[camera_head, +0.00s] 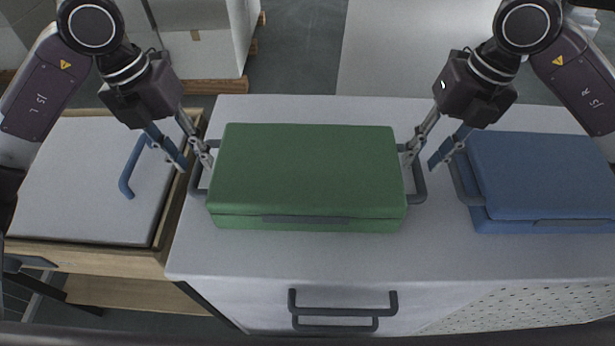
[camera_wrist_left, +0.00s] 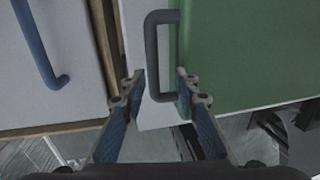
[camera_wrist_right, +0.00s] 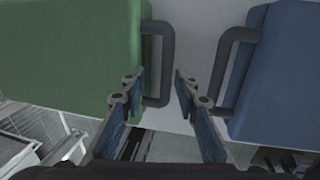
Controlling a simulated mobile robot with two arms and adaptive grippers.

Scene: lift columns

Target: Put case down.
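The green case (camera_head: 308,172) lies flat and appears to rest on the white cabinet top (camera_head: 300,262), with a dark handle at each side. My left gripper (camera_head: 194,164) is open at its left handle. In the left wrist view its fingers (camera_wrist_left: 160,82) stand apart on either side of that handle (camera_wrist_left: 151,50), with a gap visible. My right gripper (camera_head: 420,163) is open at the right handle. In the right wrist view its fingers (camera_wrist_right: 160,80) stand apart on either side of that handle (camera_wrist_right: 166,65). The case's underside is hidden.
A blue case (camera_head: 545,178) lies on the same top to the right, its handle close to my right gripper. A wooden crate (camera_head: 85,258) with a white lid and blue handle (camera_head: 128,172) is at the left. The cabinet's front has dark handles (camera_head: 343,308). Bare top lies before the green case.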

